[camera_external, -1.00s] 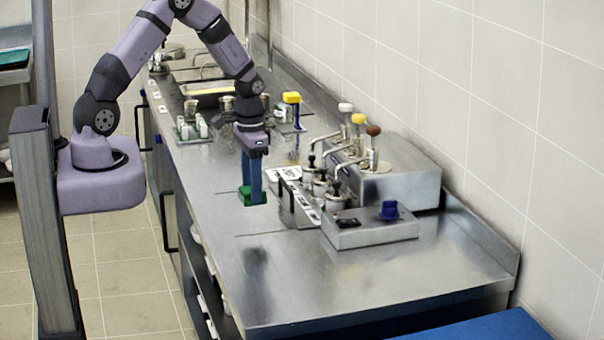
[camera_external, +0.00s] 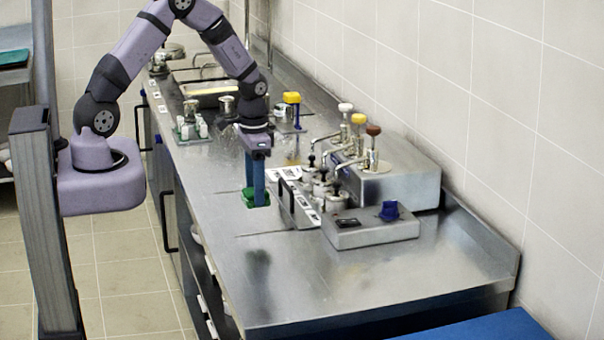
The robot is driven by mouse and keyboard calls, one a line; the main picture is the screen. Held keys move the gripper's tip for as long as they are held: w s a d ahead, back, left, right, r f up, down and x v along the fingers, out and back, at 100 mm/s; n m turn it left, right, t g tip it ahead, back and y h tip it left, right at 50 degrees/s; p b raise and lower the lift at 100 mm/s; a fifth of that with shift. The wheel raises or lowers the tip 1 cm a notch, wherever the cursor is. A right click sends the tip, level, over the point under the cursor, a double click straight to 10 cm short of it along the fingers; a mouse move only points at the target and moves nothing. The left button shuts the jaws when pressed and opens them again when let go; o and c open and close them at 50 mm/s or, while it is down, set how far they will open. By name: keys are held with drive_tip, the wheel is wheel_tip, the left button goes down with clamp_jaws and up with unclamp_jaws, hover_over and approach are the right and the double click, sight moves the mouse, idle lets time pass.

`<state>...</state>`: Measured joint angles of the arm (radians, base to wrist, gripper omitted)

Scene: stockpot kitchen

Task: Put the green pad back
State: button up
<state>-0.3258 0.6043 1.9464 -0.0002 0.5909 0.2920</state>
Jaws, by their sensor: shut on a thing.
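The green pad (camera_external: 249,203) is at the lower ends of my gripper's blue fingers, low over the steel counter. My gripper (camera_external: 255,200) points straight down and is shut on the pad. Parts of the pad are hidden behind the fingers. I cannot tell whether the pad touches the counter.
A grey box with a blue knob (camera_external: 389,211) and a row of small metal pots (camera_external: 322,188) stand close on the right. Pump dispensers (camera_external: 372,160) stand behind them. A tray of small white jars (camera_external: 192,131) is farther back. The front counter (camera_external: 300,285) is clear.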

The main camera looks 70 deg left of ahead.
drive_tip(key=shift+m, duration=0.7)
drive_tip(key=w+d+f+b, duration=0.1)
drive_tip(key=d+f+b, duration=0.1)
drive_tip(key=w+d+f+b, duration=0.2)
drive_tip(key=shift+w+d, duration=0.2)
drive_tip(key=shift+w, duration=0.05)
drive_tip(key=shift+m, duration=0.4)
drive_tip(key=w+d+b, duration=0.1)
drive_tip(key=w, duration=0.1)
drive_tip(key=w+d+b, duration=0.1)
drive_tip(key=w, duration=0.1)
drive_tip(key=shift+w+d+r, duration=0.15)
drive_tip(key=shift+d, duration=0.05)
drive_tip(key=w+d+r+b, duration=0.2)
drive_tip(key=w+r, duration=0.3)
drive_tip(key=r, duration=0.1)
drive_tip(key=shift+n, duration=0.9)
drive_tip(key=shift+s+d+f+p, duration=0.1)
drive_tip(key=shift+s+f+p, duration=0.45)
drive_tip(key=shift+f, duration=0.95)
drive_tip(key=shift+s+d+f+p, duration=0.1)
drive_tip(key=shift+s+f+p, duration=0.5)
drive_tip(key=shift+f, duration=0.9)
drive_tip(key=shift+s+f+p, duration=0.4)
drive_tip(key=shift+f+p, duration=0.3)
drive_tip(key=shift+f, duration=0.8)
drive_tip(key=shift+f, duration=0.1)
